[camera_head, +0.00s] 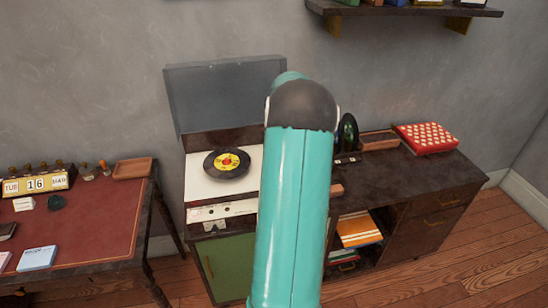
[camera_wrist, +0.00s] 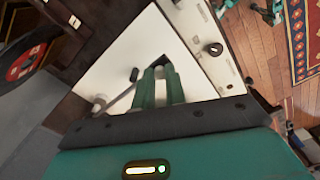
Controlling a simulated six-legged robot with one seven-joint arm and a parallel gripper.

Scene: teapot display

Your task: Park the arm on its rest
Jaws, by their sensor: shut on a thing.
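The record player (camera_head: 222,185) stands on the sideboard with its grey lid open and a black record (camera_head: 227,163) on it. Its white deck also shows in the wrist view (camera_wrist: 120,65), with the record (camera_wrist: 25,62) at the left edge. The tonearm (camera_wrist: 117,98), a thin grey rod, lies over the deck just left of my fingers. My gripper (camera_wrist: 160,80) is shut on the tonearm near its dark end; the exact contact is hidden. In the head view my teal arm covers the gripper, the tonearm and the deck's right side. I cannot make out the rest.
A dark green rounded thing (camera_head: 347,133), a wooden tray (camera_head: 380,140) and a red patterned box (camera_head: 427,138) stand right of the player. A desk (camera_head: 95,215) with a calendar is at left. The raised lid (camera_head: 225,95) stands behind the deck.

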